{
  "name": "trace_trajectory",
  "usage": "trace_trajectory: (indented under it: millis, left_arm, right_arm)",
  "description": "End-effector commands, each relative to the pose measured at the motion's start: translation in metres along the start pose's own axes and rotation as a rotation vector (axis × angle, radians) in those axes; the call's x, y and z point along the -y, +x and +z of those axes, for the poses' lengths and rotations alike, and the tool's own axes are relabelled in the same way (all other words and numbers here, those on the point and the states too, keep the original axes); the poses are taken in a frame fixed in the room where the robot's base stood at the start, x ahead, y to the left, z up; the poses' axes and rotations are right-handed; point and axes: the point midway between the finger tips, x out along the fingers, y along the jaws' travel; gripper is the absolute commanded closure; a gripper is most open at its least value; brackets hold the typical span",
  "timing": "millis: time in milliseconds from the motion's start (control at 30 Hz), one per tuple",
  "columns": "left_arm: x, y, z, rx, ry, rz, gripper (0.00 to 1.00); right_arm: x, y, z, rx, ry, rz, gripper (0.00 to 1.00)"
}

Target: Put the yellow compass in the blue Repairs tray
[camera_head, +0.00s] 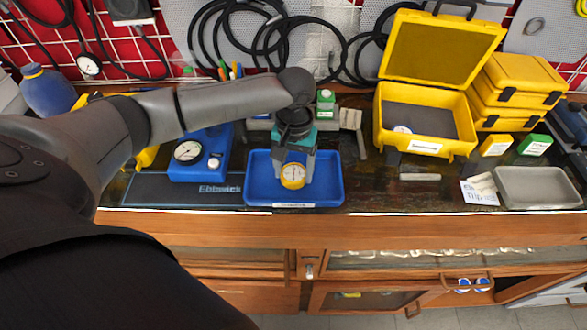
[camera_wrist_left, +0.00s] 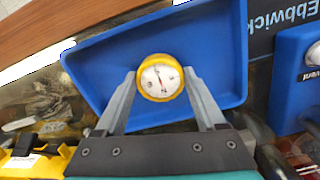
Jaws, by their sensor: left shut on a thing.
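The yellow compass (camera_head: 293,175) has a round white dial and a yellow rim. It also shows in the left wrist view (camera_wrist_left: 160,78), between the fingertips of my left gripper (camera_wrist_left: 162,80). My left gripper (camera_head: 293,168) is shut on the compass and points down over the blue tray (camera_head: 325,196). In the left wrist view the blue tray (camera_wrist_left: 105,75) lies behind the compass. I cannot tell whether the compass touches the tray's floor. My right gripper is not in view.
A blue gauge tester (camera_head: 205,160) stands left of the tray on a dark mat (camera_head: 150,190). An open yellow case (camera_head: 425,115) stands to the right, with stacked yellow cases (camera_head: 520,80) beside it. A grey tray (camera_head: 538,186) lies at far right. Black hoses (camera_head: 265,40) hang behind.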

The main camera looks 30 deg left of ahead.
Motion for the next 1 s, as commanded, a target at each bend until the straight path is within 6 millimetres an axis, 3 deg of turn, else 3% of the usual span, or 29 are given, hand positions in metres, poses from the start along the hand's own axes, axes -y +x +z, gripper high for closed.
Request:
trace_trajectory:
  millis: [67,100,333,667,1000]
  left_arm:
    - [0.0,0.002,0.0,0.002,0.0,0.0,0.84]
    - [0.0,0.002,0.0,0.001,0.001,0.001,0.26]
    - [0.0,0.002,0.0,0.001,0.0,0.0,0.0]
    - [0.0,-0.002,-0.001,-0.002,-0.001,0.0,0.0]
    - [-0.001,-0.069,-0.001,-0.003,0.001,0.003,0.0]
  right_arm:
    - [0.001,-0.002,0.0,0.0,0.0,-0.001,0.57]
    - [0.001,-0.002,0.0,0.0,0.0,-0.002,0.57]
    - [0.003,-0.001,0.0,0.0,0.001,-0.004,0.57]
    - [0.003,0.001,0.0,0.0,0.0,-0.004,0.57]
    - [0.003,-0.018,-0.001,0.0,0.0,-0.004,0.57]
